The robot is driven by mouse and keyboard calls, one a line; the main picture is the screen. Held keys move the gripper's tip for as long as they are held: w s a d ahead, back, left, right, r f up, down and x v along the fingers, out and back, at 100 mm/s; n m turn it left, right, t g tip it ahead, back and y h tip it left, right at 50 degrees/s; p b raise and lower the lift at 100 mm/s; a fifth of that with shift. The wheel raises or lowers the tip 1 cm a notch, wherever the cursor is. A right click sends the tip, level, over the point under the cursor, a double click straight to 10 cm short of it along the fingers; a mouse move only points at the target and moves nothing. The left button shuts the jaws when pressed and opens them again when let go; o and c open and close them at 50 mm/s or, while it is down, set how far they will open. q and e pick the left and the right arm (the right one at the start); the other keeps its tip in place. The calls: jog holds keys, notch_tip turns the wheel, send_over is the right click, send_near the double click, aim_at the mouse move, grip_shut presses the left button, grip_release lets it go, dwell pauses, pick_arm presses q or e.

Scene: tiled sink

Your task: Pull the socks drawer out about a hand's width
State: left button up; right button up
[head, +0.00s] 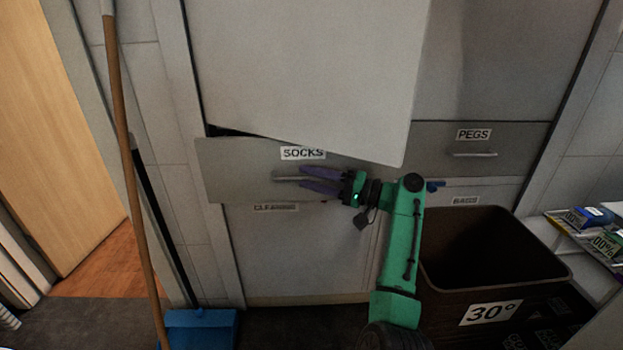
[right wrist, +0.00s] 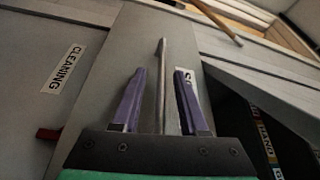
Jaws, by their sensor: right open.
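The socks drawer (head: 240,165) has a grey front with a SOCKS label (head: 303,153). Its front stands out from the cabinet, with a dark gap at its upper left. My right gripper (head: 302,179) is at the drawer front, its purple fingers open on either side of the bar handle (head: 287,178). In the right wrist view the handle (right wrist: 162,75) runs between the two spread fingers of the gripper (right wrist: 160,75), with space on both sides. Part of the drawer's label is hidden behind one finger there. My left gripper is not in view.
A pale door panel (head: 305,70) hangs over the drawer's upper right. The CLEANING drawer (head: 280,250) is below, the PEGS drawer (head: 435,145) to the right. A brown bin (head: 440,285) stands at right; a broom handle (head: 130,170) and blue dustpan (head: 200,330) at left.

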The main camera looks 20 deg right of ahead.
pick_arm(q)
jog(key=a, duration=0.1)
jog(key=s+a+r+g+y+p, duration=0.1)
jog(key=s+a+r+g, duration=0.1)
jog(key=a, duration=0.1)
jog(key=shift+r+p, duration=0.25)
jog(key=shift+p, duration=0.1)
pick_arm(e)
jog(key=v, duration=1.4)
jog(key=shift+s+d, duration=0.2)
jog(key=shift+s, duration=0.05)
jog(key=shift+f, duration=0.1)
